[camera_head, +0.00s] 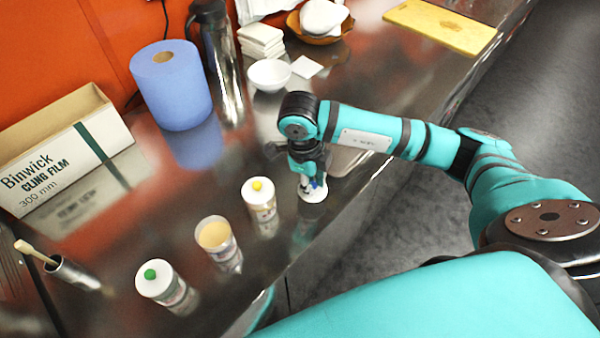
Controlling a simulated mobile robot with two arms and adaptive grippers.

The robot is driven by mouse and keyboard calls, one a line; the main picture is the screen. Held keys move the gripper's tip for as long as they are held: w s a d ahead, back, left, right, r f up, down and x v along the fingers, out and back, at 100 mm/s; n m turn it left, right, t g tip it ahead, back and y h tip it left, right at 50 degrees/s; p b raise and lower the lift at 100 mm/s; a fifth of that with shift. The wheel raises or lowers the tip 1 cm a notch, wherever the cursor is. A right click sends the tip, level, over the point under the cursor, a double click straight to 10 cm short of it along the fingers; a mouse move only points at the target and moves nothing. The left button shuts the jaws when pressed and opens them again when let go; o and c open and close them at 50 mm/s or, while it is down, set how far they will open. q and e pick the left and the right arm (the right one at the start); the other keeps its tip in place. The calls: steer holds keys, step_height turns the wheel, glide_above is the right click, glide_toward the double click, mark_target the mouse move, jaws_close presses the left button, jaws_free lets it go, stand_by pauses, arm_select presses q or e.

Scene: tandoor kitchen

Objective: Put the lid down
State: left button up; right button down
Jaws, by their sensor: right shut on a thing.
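My right gripper (311,178) points down over the steel counter (330,112) near its front edge. It is shut on a white lid (313,193) with a blue knob. The gripper partly hides the lid, and I cannot tell whether the lid touches the counter. An open jar (215,235) with pale yellow-orange contents stands to the lower left, without a lid. A jar with a yellow-knobbed lid (259,193) stands between that jar and my gripper. A jar with a green-knobbed lid (155,279) stands further to the lower left. My left gripper is out of view.
A blue paper roll (172,84), a dark metal flask (217,60) and a cling film box (62,150) line the back. A white bowl (269,75) stands behind my gripper. A small pot with a brush (72,273) is at left. A yellow board (440,26) lies far right.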

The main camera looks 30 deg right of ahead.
steer(key=w, duration=0.4)
steer(key=shift+a+f+p, duration=0.1)
steer(key=shift+a+p, duration=0.3)
steer(key=shift+w+f+p, duration=0.1)
steer(key=shift+f+p, duration=0.3)
step_height(320, 180, down, 3)
steer(key=shift+r+p, duration=0.1)
steer(key=shift+p, duration=0.35)
steer(key=c, duration=1.7)
jaws_free()
steer(key=shift+f, duration=0.2)
steer(key=shift+c, duration=0.2)
steer(key=o, duration=0.5)
steer(key=shift+c, duration=0.2)
